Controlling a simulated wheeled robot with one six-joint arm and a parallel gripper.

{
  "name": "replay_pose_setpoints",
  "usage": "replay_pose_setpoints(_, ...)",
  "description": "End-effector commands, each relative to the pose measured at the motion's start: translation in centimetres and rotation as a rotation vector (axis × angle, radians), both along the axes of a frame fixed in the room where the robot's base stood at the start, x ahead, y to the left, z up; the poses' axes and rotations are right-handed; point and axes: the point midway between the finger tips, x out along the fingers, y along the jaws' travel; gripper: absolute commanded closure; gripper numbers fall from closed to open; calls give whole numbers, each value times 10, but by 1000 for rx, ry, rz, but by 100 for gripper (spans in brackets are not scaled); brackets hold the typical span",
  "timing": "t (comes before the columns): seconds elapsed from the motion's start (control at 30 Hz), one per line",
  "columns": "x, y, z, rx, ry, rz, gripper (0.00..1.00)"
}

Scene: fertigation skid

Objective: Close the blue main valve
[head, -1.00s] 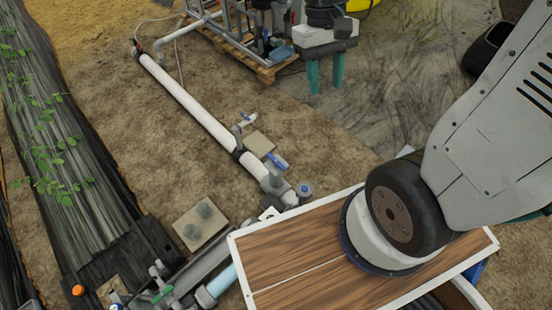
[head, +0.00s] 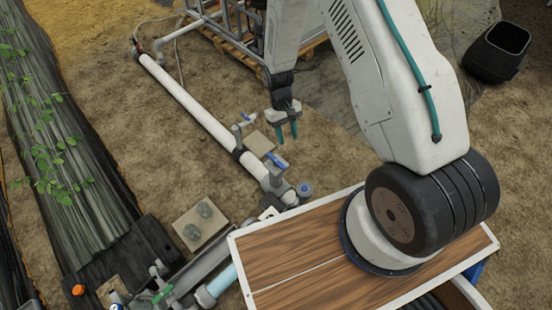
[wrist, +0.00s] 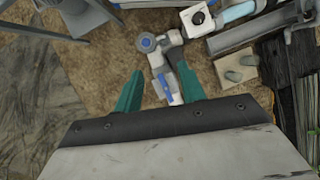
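A valve with a blue lever handle (head: 276,162) sits on the white pipe near its lower end in the head view. In the wrist view the blue handle (wrist: 163,84) shows between my fingers, lower in the picture than their tips. My gripper (head: 287,134) has teal fingers spread apart with nothing between them; in the head view it appears just above the blue handle. The wrist view also shows the open gripper (wrist: 159,72). I see no clear contact with the handle.
A round blue-topped fitting (head: 305,188) stands beside the pipe end. Another small blue-and-white handle (head: 246,119) is farther up the white pipe (head: 190,100). A wood-topped surface (head: 290,255) is in front, and a pipe frame (head: 225,35) stands behind. Bare soil lies left of the pipe.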

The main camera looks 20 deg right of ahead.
Motion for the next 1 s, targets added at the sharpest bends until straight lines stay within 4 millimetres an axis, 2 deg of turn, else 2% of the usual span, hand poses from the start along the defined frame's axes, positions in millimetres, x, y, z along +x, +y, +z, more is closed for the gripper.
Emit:
replay_pose_setpoints(0.03, -2, 1, -26, 3, 2, 8, 60)
replay_pose_setpoints(0.3, 0, 3, -149, 31, -81, 72, 60)
replay_pose_setpoints(0.37, 3, 4, -172, 37, -117, 88, 60)
replay_pose_setpoints(0.47, 19, 6, -204, 48, -201, 118, 60)
replay_pose_setpoints(0.53, 51, 7, -208, 55, -302, 143, 60)
replay_pose_setpoints(0.6, 71, 9, -207, 59, -369, 163, 60)
replay_pose_setpoints(0.77, 81, 9, -211, 63, -418, 188, 60)
replay_pose_setpoints(1.0, 80, 9, -246, 63, -413, 190, 60)
